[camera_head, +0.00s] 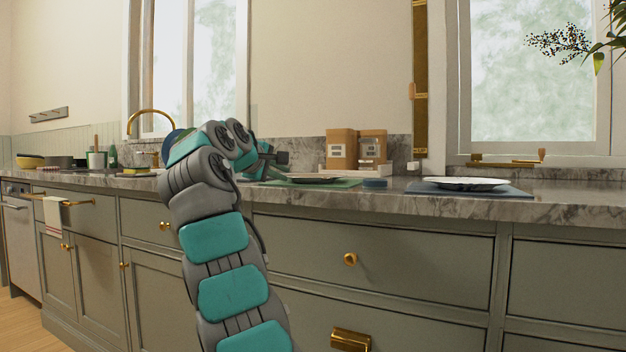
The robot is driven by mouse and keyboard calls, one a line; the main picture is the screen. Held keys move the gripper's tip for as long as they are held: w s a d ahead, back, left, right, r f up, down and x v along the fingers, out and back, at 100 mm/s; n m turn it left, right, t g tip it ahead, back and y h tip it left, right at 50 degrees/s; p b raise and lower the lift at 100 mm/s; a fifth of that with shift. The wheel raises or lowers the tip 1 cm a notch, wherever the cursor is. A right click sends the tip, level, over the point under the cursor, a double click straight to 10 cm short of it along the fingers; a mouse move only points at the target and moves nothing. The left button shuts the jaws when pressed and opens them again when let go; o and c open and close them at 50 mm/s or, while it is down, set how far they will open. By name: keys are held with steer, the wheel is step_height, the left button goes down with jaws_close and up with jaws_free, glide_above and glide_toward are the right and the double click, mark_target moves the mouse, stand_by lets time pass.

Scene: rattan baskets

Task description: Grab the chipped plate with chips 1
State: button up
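A white plate (467,183) lies on a dark blue-grey mat (416,187) on the counter at the right. Another plate (316,180), seen nearly edge-on, lies on a green mat (346,184) near the middle of the counter. Chips or chipped edges are too small to make out on either plate. My gripper (281,158) is at the end of my raised arm, to the left of the plate on the green mat and apart from the white plate. It is small and seen from the side, so its opening does not show.
Brown boxes (357,149) stand behind on the marble counter (400,205). A gold faucet (150,113) and several containers are at the left. Drawers with gold knobs (350,259) face me below.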

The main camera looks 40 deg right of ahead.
mark_target(287, 187)
steer(key=x, duration=0.2)
steer(key=p+x, duration=0.1)
steer(key=x, duration=0.1)
steer(key=shift+w, duration=0.3)
steer(key=shift+f, duration=0.1)
jaws_close()
stand_by(1.0)
stand_by(0.4)
steer(key=shift+r+p, duration=0.95)
steer(key=shift+r, duration=0.15)
step_height(287, 187, up, 2)
steer(key=shift+r+p, duration=0.2)
steer(key=shift+p, duration=1.05)
steer(key=shift+s+f+b, duration=0.45)
steer(key=shift+f+b, duration=0.1)
steer(key=shift+b, duration=0.25)
steer(key=s+r+b, duration=0.1)
steer(key=s, duration=1.4)
steer(key=shift+a+r, duration=0.3)
steer(key=shift+a, duration=0.2)
